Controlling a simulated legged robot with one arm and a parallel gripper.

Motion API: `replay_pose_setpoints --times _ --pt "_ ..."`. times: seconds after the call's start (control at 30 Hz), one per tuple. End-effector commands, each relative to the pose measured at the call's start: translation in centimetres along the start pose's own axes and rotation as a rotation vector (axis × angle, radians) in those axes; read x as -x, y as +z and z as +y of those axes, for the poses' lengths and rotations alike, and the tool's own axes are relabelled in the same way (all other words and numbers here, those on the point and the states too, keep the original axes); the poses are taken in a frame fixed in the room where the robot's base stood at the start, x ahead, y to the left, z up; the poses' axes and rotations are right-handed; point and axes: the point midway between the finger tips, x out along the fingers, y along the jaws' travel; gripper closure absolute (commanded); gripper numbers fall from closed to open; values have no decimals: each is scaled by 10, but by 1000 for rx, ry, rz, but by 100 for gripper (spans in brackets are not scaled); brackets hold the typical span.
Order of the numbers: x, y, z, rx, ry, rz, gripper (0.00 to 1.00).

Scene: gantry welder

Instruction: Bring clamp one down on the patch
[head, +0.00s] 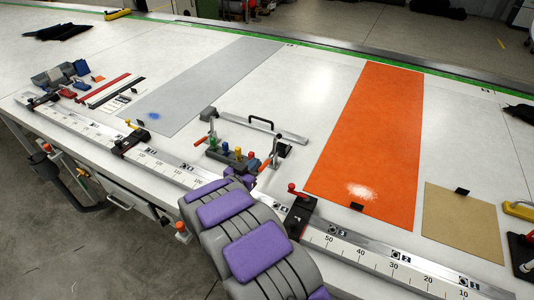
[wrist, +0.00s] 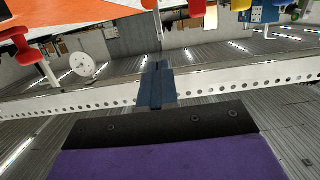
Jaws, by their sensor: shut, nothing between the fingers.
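In the head view, a small fixture holds coloured knobs (head: 238,155) between a left red-handled clamp (head: 212,127) and a right red-handled clamp (head: 274,152). I cannot tell which is clamp one, and no patch can be made out for certain. My gripper (wrist: 155,82) shows in the wrist view with its dark blue fingers shut and empty, apart from anything. The wrist view also shows a red lever (wrist: 25,48) at left and coloured knobs (wrist: 210,15) at the top right.
A ruler rail (head: 340,243) with black stops runs along the bench's front edge. An orange sheet (head: 375,130), a grey sheet (head: 205,85) and a tan sheet (head: 462,222) lie flat. A bar with a black handle (head: 261,122) lies behind the knobs.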

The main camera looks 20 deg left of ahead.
Motion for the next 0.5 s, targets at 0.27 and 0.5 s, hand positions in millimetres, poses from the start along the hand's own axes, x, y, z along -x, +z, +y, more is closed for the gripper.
replay_pose_setpoints --times 0.27,0.5 --pt "-41 2 -1 -2 4 1 100" --pt "-88 3 0 -1 2 -2 100"
